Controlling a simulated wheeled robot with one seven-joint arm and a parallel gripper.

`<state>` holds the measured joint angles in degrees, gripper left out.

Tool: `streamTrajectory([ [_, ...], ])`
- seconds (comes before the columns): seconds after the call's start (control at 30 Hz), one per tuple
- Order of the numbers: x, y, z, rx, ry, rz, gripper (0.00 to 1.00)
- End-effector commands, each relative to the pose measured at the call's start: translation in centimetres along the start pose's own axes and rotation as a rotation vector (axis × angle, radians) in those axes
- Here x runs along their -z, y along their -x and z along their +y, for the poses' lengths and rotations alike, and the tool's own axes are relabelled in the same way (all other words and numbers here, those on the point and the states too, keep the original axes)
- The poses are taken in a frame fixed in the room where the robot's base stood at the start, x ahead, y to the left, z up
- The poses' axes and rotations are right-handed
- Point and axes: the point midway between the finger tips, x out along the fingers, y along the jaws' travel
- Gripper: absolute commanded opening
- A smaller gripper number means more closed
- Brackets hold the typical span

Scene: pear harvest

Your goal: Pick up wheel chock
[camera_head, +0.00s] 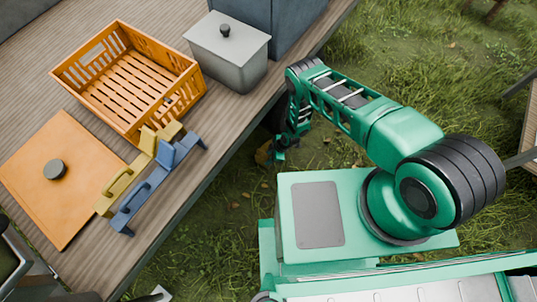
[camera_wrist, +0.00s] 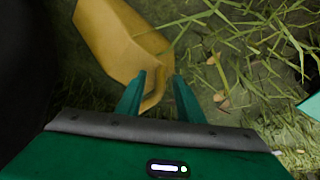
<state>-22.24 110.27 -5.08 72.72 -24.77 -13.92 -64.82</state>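The yellow wheel chock (camera_wrist: 115,38) lies on the grass in the wrist view, with a loop-like handle end (camera_wrist: 157,88) pointing toward my gripper. In the head view the chock (camera_head: 263,154) shows only as a small yellow patch beside the trailer edge, partly hidden by my gripper. My gripper (camera_wrist: 159,75) is open, its two green fingers on either side of the chock's handle end. A gap shows between the right finger and the handle; whether the left finger touches it I cannot tell. The gripper (camera_head: 281,151) is low near the ground in the head view.
A wooden deck (camera_head: 215,150) lies left of my arm, with an orange crate (camera_head: 190,98), a grey lidded bin (camera_head: 232,75), an orange lid (camera_head: 60,205), and yellow (camera_head: 118,190) and blue (camera_head: 140,198) handled items. A dark mass (camera_wrist: 30,60) fills the wrist view's left side. Grass is open on the right.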

Motion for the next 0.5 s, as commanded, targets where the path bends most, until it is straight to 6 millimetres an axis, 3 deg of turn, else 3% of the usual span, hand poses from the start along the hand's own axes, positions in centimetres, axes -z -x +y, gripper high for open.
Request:
streamTrajectory([
  [0.1, 0.00, 0.02, -0.01, 0.000, 0.000, 0.000, 0.34],
  [0.23, 0.00, 0.02, -0.02, 0.000, 0.000, 0.000, 0.03],
  [0.27, 0.00, 0.03, -0.02, 0.000, 0.000, 0.000, 0.00],
  [0.5, 0.02, 0.04, 0.00, 0.000, 0.000, 0.000, 0.00],
])
